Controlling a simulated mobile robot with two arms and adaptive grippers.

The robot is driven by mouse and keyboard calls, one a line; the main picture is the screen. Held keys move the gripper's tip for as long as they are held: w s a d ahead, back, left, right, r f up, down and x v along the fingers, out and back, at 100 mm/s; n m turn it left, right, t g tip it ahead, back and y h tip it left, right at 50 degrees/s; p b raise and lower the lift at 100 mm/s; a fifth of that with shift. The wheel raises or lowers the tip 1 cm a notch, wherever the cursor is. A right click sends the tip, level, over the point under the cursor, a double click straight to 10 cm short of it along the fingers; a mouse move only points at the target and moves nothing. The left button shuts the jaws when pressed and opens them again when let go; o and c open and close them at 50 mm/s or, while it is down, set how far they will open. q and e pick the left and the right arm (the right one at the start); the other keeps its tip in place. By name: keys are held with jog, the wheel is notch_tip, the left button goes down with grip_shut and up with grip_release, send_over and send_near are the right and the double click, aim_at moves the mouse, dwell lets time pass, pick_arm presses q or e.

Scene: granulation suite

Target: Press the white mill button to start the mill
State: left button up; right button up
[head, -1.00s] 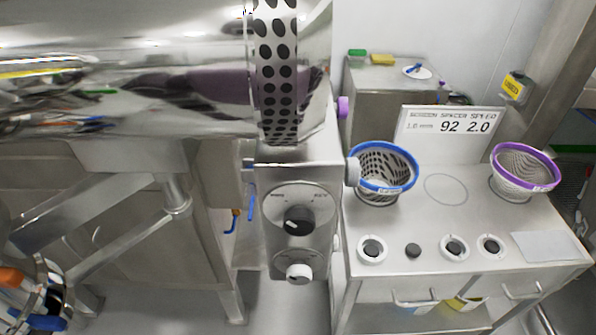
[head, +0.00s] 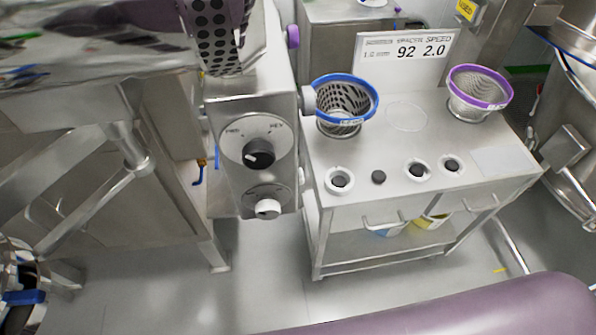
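The white mill button (head: 267,208) sticks out from the lower round plate on the front of the steel mill control box (head: 225,185). A black selector knob (head: 259,154) sits on the larger round plate just above it, with its pointer toward the left. The mill's perforated screen (head: 214,35) and shiny housing (head: 90,45) are above and to the left. Nothing covers or touches the white button.
Right of the control box stands a steel cart (head: 425,205) with a blue-rimmed basket (head: 346,100), a purple-rimmed basket (head: 480,92), several black-centred parts and a sign (head: 405,50). Grey floor (head: 180,295) is open below. A smooth purple surface, probably mine, fills the lower right.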

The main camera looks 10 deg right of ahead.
jog(key=shift+c, duration=0.4)
grip_shut()
dwell(1.1)
